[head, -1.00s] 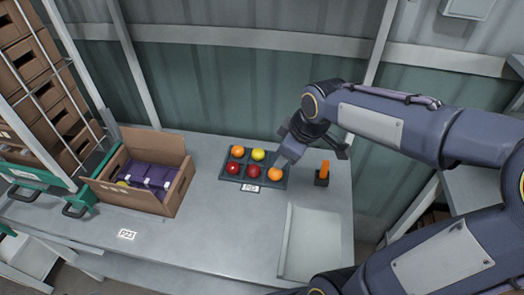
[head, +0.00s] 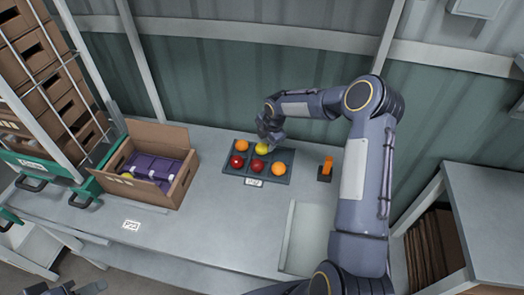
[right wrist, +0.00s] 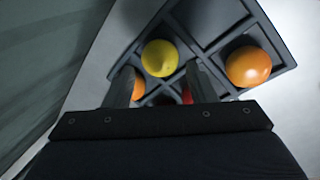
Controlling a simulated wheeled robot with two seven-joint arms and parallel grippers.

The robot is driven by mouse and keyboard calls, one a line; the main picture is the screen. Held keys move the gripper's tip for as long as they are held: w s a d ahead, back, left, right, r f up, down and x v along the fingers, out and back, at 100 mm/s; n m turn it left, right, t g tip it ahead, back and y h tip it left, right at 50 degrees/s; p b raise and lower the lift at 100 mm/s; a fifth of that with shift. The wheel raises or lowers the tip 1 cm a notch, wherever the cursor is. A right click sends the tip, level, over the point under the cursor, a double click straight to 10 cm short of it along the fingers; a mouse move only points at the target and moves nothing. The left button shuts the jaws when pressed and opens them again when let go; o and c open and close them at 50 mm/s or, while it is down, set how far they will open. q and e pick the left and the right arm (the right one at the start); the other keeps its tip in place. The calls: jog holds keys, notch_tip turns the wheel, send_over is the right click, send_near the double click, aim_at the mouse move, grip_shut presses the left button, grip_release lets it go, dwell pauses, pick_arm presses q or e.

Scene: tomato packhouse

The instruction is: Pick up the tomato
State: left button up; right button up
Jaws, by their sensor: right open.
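The dark tray (head: 278,154) on the bench holds several tomatoes in its compartments. A yellow tomato (head: 262,149) sits in the back middle compartment, with an orange tomato (head: 242,146) left of it. In front are a red tomato (head: 237,161), another red tomato (head: 258,166) and an orange tomato (head: 279,169). My right gripper (head: 268,136) is open and empty just above and behind the yellow tomato. In the right wrist view the yellow tomato (right wrist: 160,58) shows just past the fingertips; the fingers partly hide other tomatoes. A dark part, probably my left gripper (head: 78,289), is cut off at bottom left.
An open cardboard box (head: 178,192) with purple contents stands left of the tray. An orange upright item in a dark base (head: 327,167) stands right of it. A pale shallow tray (head: 288,240) lies at front right. The bench between box and tray is clear.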

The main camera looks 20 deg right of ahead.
aim_at(263, 146)
jog(key=b+x, duration=0.1)
jog(key=x, duration=0.1)
jog(key=b+x, duration=0.1)
jog(key=x, duration=0.2)
jog(key=shift+a, duration=0.2)
jog(key=shift+s+r, duration=0.1)
jog(key=c, duration=0.4)
